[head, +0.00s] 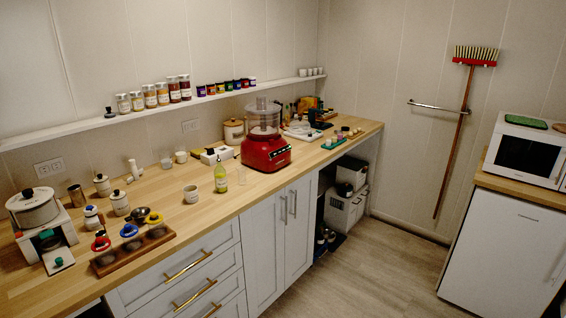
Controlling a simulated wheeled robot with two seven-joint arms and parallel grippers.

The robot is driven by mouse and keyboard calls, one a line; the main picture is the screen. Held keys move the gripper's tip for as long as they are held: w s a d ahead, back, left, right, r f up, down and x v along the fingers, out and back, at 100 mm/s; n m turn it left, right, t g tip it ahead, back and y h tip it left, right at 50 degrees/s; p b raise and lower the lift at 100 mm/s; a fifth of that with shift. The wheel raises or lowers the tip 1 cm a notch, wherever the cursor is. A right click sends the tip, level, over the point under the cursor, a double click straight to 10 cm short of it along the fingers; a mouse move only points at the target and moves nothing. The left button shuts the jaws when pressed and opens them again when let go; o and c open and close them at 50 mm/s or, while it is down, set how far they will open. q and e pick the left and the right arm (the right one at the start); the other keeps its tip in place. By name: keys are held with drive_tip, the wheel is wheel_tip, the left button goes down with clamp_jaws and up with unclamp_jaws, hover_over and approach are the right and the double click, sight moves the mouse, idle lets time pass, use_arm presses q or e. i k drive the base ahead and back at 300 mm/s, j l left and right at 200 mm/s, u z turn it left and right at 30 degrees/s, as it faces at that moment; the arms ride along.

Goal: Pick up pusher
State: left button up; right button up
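A red food processor (265,144) with a clear bowl stands on the wooden counter. A small pale, translucent upright piece (241,175) stands on the counter just left of its base. A white upright stick-like piece (134,169) stands further left, near the wall. I cannot tell for sure which of these, if either, is the pusher. Neither of my grippers is in view.
The counter (165,200) holds jars, a yellow bottle (220,179), a wooden tray (133,251) and a white appliance (42,228). A narrow wall shelf (150,113) carries spice jars. A white fridge (503,247) with a microwave (527,150) stands right. The floor (390,270) between is clear.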

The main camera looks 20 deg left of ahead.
sight(242, 176)
drive_tip(key=i+l+u, duration=0.1)
drive_tip(key=i+u, duration=0.35)
drive_tip(key=i+l+u, duration=0.25)
drive_tip(key=i+u, duration=0.2)
drive_tip(key=i+l+u, duration=0.5)
drive_tip(key=k+j, duration=0.1)
